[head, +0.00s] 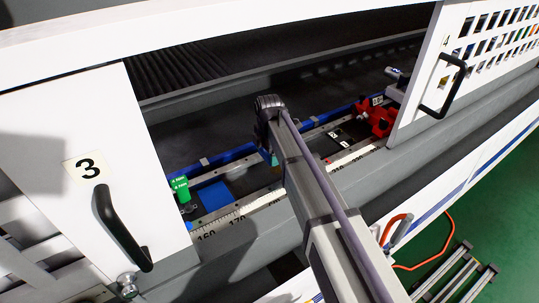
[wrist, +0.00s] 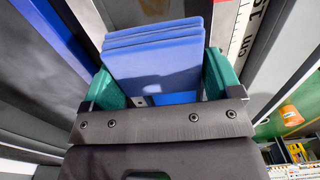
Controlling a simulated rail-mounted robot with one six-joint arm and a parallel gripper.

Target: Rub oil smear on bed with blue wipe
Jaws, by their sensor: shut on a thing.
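My gripper (wrist: 165,75) has green fingers on both sides of a folded, layered blue wipe (wrist: 153,50) in the wrist view, and is shut on it. In the head view the arm reaches through the door opening over the bed (head: 180,140). Only a bit of a green fingertip of my gripper (head: 274,160) shows there, and the held wipe is mostly hidden. I cannot make out the oil smear in either view. Whether the wipe touches the bed is unclear.
A ruler scale (head: 225,217) runs along the front of the bed. A blue pad (head: 216,195) and a green item (head: 181,188) lie left of my arm. A red object (head: 378,118) stands to the right. Door 3 (head: 85,130) and a perforated door (head: 470,50) flank the opening.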

